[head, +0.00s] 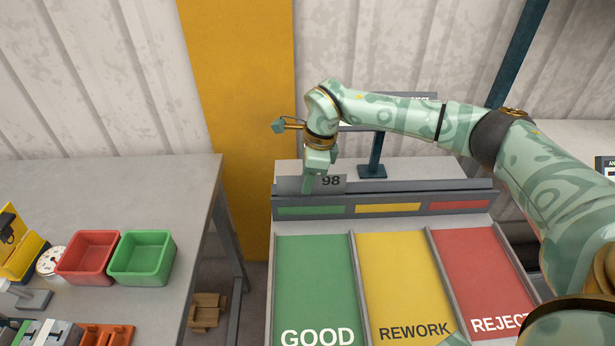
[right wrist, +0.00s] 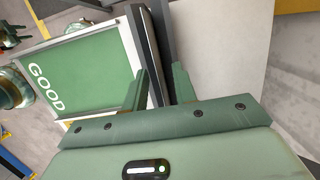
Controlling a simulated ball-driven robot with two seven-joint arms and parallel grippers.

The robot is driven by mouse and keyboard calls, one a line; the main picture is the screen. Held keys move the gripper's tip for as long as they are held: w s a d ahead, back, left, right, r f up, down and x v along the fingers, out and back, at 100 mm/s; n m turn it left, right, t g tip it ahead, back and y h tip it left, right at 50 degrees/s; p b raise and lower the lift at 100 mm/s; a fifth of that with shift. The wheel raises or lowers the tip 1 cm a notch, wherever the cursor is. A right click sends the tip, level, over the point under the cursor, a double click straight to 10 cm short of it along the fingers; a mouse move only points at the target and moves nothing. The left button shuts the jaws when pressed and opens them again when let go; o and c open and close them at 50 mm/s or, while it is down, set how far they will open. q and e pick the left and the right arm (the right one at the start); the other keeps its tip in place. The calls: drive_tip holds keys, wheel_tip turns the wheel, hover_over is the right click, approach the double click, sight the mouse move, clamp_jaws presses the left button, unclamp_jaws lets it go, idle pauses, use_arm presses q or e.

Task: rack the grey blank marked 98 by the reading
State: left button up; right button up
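The grey blank marked 98 (head: 332,182) stands upright along the back of the sorting rack, above the green strip (head: 310,210) at the head of the GOOD lane (head: 315,280). My right gripper (head: 309,186) points down at the blank, left of its number, and one finger covers part of its face. In the right wrist view the two fingers of my right gripper (right wrist: 160,80) are apart, with dark grey edges between them. I cannot separate the blank from the rack there. The GOOD lane also shows in the right wrist view (right wrist: 85,70).
The yellow REWORK lane (head: 400,285) and red REJECT lane (head: 480,270) lie right of GOOD. A dark post (head: 375,160) stands behind. On the left table (head: 180,190) are a red bin (head: 88,258), a green bin (head: 142,258) and a round dial (head: 50,261).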

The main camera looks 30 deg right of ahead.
drive_tip(key=p+v, duration=0.3)
drive_tip(key=v, duration=1.3)
drive_tip(key=shift+r, duration=0.2)
